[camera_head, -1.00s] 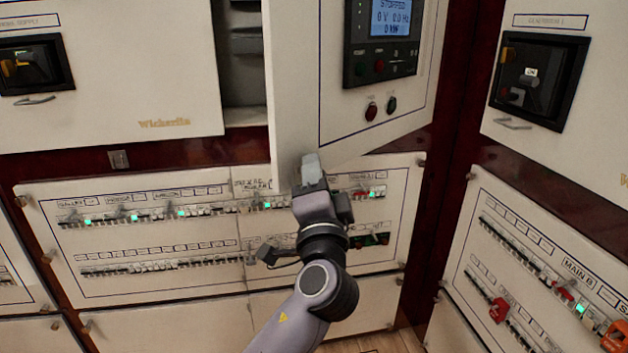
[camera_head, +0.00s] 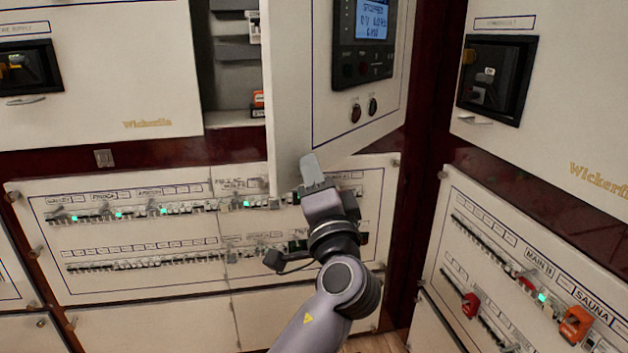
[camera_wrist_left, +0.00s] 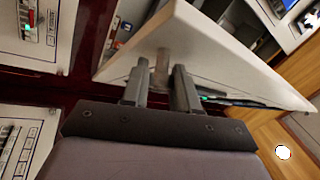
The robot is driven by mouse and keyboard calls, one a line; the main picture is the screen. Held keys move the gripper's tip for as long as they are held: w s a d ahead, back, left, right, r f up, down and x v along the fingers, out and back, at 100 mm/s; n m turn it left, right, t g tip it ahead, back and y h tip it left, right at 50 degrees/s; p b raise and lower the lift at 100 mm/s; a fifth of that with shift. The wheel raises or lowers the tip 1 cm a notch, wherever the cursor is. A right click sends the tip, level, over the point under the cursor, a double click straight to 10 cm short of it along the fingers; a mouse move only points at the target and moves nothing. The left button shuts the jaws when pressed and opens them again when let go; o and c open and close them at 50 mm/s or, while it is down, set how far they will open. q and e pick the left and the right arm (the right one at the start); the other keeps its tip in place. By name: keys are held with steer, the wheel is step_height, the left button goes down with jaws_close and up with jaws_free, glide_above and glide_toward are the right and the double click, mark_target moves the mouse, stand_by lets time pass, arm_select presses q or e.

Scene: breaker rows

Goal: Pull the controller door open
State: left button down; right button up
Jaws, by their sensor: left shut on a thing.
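The controller door (camera_head: 292,95) is a white panel with a dark display unit (camera_head: 363,40) and two round buttons. It stands ajar, swung out on its left side, with a shelved compartment showing behind it. My left gripper (camera_head: 312,172) is at the door's lower edge. In the left wrist view the door (camera_wrist_left: 200,55) fills the upper middle, and the two fingers (camera_wrist_left: 160,85) are shut on a small grey handle (camera_wrist_left: 162,62) at its edge. The handle is mostly hidden by the gripper in the head view. My right gripper is not in view.
The open compartment (camera_head: 232,70) lies left of the door. Breaker rows (camera_head: 140,215) run below, behind my arm. A side cabinet (camera_head: 540,120) with a switch stands at right, with red and orange breaker handles (camera_head: 575,323) below it.

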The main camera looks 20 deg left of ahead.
arm_select(q)
steer(key=shift+d+f, duration=0.2)
steer(key=shift+d, duration=0.05)
stand_by(0.4)
steer(key=c, duration=1)
jaws_free()
steer(key=shift+s, duration=0.1)
steer(key=shift+c, duration=0.2)
steer(key=shift+o, duration=1)
steer(key=shift+r, duration=0.15)
